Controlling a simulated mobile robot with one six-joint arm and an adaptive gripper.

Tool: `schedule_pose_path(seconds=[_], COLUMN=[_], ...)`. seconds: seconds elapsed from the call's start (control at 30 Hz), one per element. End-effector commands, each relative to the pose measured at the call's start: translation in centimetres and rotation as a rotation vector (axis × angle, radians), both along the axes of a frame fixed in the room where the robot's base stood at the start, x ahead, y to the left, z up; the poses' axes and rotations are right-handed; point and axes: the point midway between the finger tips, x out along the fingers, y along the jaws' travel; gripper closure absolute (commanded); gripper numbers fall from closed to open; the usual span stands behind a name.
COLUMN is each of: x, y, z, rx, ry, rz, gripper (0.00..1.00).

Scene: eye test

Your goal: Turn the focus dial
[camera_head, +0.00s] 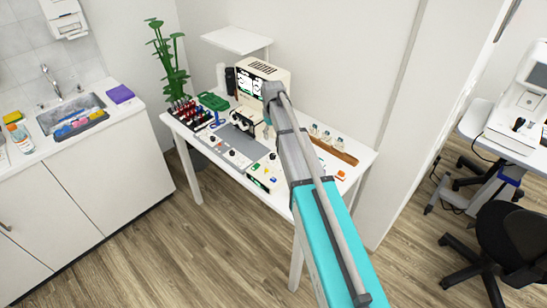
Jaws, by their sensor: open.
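No dial can be read as the focus dial at this size. A beige device with a lit screen (251,84) stands at the back of the white table, with dark knobs (236,117) low on its front. A pale control panel (224,146) with a few dark knobs lies in front of it. My gripper (267,130) shows only in small part beside the beige device, left of my arm. It is open, and I see nothing in it. My arm hides part of the table behind it.
The white table (360,157) also holds a green rack (213,101), red-and-dark bottles (184,110), a small boxy device (264,174) and a brown tray (335,149). A sink counter (60,147) is left; a black chair (510,235) is right. Floor between is clear.

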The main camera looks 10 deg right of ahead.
Motion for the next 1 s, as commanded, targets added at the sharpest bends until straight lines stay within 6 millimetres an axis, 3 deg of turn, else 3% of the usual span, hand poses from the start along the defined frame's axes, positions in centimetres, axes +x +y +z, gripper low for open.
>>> schedule_pose_path(seconds=[1.0], x=[0.0], y=[0.0], z=[-8.0], rx=[0.000], ry=[0.000], rz=[0.000], gripper=[0.27])
